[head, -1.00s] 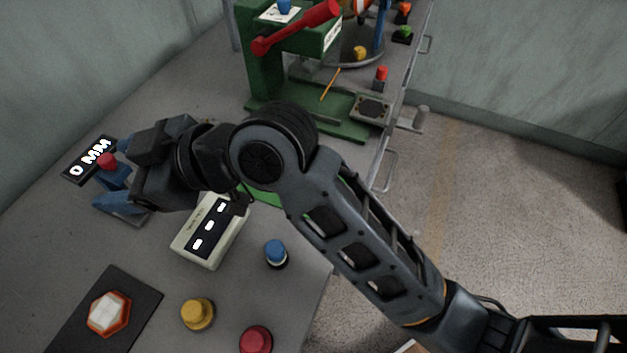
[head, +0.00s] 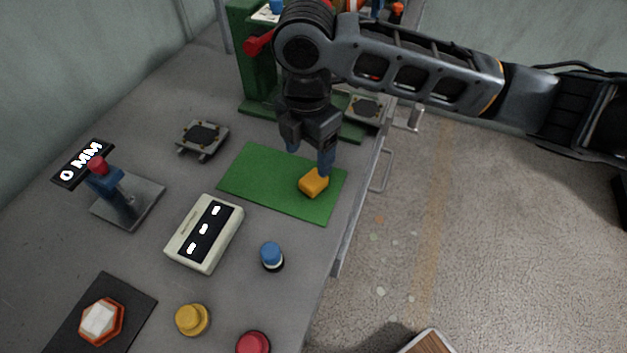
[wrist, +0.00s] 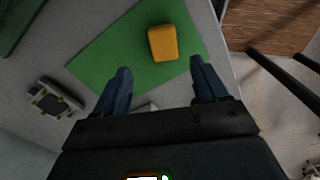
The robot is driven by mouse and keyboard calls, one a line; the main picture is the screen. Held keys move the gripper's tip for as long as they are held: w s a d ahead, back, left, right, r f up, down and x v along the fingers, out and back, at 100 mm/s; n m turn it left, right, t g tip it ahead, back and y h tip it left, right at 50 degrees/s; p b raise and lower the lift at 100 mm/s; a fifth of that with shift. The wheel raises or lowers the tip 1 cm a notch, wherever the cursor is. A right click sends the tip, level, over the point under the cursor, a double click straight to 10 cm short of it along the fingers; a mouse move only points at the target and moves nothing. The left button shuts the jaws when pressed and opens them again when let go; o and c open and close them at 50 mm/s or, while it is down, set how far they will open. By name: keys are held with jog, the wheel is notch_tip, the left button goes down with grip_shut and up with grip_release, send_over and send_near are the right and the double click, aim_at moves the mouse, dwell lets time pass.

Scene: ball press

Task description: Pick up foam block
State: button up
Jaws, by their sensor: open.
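The foam block is a small yellow-orange block (head: 314,182) lying on the right part of a green mat (head: 252,183). My gripper (head: 309,160) points down over the mat, just behind the block in the head view. In the wrist view the block (wrist: 163,43) lies beyond the fingertips, a little right of the middle between them. My gripper's two blue fingers (wrist: 160,75) are spread open with nothing between them. The fingers look above the mat and apart from the block.
A green press (head: 250,75) with a red lever stands behind my gripper. A white display box (head: 190,238), a blue button (head: 271,255), a yellow button (head: 192,319) and a blue stand (head: 118,195) are nearer. The table edge is close on the right.

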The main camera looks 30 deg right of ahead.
aim_at(313, 178)
jog(key=shift+s+d+f+p, duration=0.1)
jog(key=shift+f+p, duration=0.05)
jog(key=shift+f, duration=1)
jog(key=shift+s+d+f+p, duration=0.1)
jog(key=shift+d+f+p, duration=0.05)
jog(key=shift+f, duration=1)
jog(key=shift+s+d+f+p, duration=0.1)
jog(key=shift+f+p, duration=0.05)
jog(key=shift+f, duration=1)
jog(key=c, duration=1.2)
jog(key=shift+r, duration=0.15)
jog(key=shift+r, duration=0.55)
notch_tip(313, 178, up, 3)
jog(key=shift+f+b, duration=0.15)
jog(key=shift+b, duration=0.15)
jog(key=s+d+r+b, duration=0.1)
jog(key=s+d+r, duration=0.1)
jog(key=d+r, duration=0.5)
jog(key=d, duration=0.4)
jog(key=shift+d+b, duration=0.2)
jog(key=shift+b, duration=0.2)
